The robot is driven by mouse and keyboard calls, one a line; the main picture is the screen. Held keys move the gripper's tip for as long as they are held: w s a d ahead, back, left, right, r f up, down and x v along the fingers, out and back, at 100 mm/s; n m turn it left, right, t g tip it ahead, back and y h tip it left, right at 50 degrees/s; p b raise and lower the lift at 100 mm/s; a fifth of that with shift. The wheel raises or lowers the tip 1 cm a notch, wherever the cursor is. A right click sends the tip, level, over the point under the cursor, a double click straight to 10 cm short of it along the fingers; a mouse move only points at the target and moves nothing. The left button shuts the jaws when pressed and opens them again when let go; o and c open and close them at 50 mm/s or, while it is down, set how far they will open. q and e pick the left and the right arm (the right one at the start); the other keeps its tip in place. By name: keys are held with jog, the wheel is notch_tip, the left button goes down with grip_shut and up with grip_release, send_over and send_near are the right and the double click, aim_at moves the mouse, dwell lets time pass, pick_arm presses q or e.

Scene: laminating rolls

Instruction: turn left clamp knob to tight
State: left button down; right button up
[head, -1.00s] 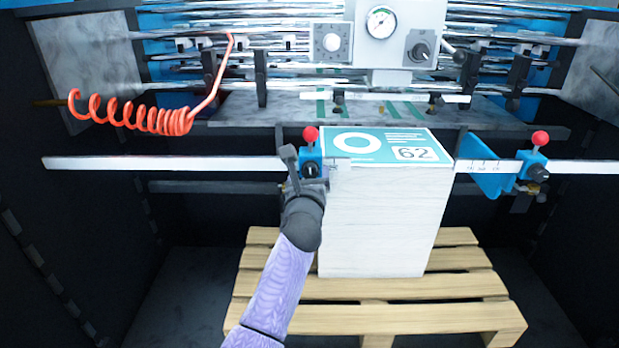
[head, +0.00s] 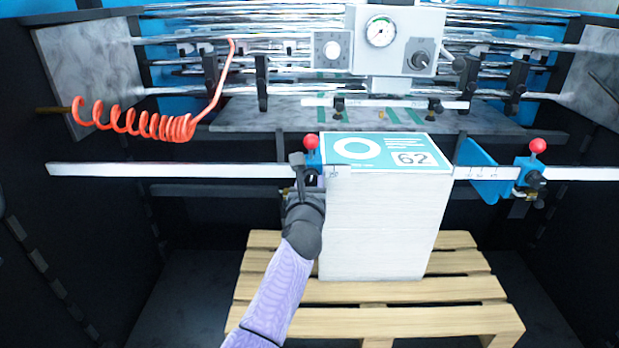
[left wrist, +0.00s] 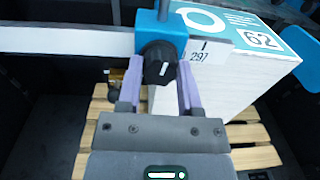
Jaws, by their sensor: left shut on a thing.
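The left clamp is a blue block (left wrist: 165,30) on the white scale bar, with a red ball (head: 311,141) on top. Its black knob (left wrist: 160,66) has a white mark that looks close to upright in the left wrist view. My left gripper (left wrist: 160,82) is shut on this knob, one purple finger on each side. In the head view my left gripper (head: 308,178) hides most of the clamp's front. The right clamp (head: 530,172), blue with a red ball, sits at the bar's right. My right gripper is not in view.
A white stack (head: 385,225) with a teal top sheet marked 62 stands on a wooden pallet (head: 375,318), close to the right of my left gripper. The scale bar (head: 180,170) runs across. A coiled red hose (head: 140,122) hangs at the left.

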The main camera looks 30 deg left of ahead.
pick_arm(q)
jog(key=m+p, duration=0.3)
jog(key=shift+d+r+m, duration=0.1)
jog(key=shift+r+m, duration=0.1)
jog(key=shift+m, duration=0.1)
jog(key=m+p, duration=0.2)
jog(key=m, duration=0.1)
jog(key=shift+g, duration=0.3)
jog(key=m+p, duration=0.3)
jog(key=m, duration=0.2)
jog(key=shift+f+m, duration=0.15)
jog(key=shift+m, duration=0.15)
jog(key=shift+d+f+m+p, duration=0.1)
jog(key=shift+m+p, duration=0.3)
jog(key=shift+m, duration=1.3)
jog(key=shift+g+y, duration=0.3)
jog(key=shift+y, duration=0.1)
jog(key=shift+c, duration=1.6)
grip_release()
jog(key=shift+o, duration=0.3)
